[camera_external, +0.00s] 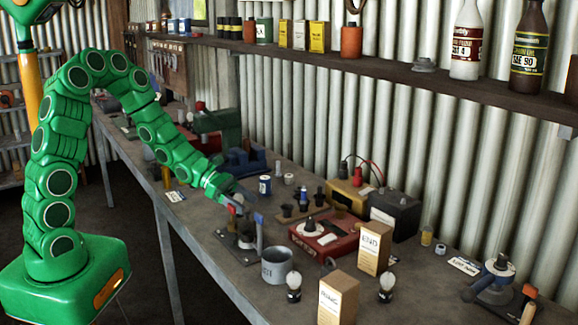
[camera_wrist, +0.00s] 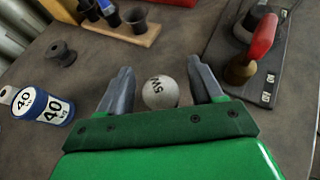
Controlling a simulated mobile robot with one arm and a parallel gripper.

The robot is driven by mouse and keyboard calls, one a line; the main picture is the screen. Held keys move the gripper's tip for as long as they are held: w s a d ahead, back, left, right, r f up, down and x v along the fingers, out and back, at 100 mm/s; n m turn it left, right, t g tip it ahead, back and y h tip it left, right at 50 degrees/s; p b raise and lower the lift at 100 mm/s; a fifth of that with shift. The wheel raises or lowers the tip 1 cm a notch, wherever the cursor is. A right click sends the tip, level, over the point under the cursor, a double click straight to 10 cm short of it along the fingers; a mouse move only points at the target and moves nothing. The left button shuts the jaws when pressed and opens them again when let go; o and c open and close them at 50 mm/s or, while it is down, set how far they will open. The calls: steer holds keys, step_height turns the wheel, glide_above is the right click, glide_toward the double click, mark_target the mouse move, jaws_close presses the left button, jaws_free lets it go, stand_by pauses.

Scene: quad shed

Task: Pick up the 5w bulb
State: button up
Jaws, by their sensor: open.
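The 5w bulb (camera_wrist: 159,92) is a round, pale white globe marked "5W" in the wrist view. It sits between the two grey fingers of my gripper (camera_wrist: 160,70), with a visible gap on each side. My gripper is open and points down over the bench. In the external view my gripper (camera_external: 246,214) is low over the near part of the bench. I cannot make out the 5w bulb clearly there. Two other white bulbs stand nearer the camera, one on the left (camera_external: 293,287) and one on the right (camera_external: 386,287).
Beside my gripper are a blue-and-white "40" can (camera_wrist: 45,108), a dark spool (camera_wrist: 61,54) and a dark board with a red handle (camera_wrist: 262,38). A grey cup (camera_external: 277,267), cartons (camera_external: 374,249) and a red box (camera_external: 325,236) crowd the bench (camera_external: 212,255).

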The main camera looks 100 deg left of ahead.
steer(key=shift+w, duration=0.15)
steer(key=shift+c, duration=0.2)
steer(key=shift+f, duration=0.1)
steer(key=c, duration=1)
steer(key=shift+c, duration=0.2)
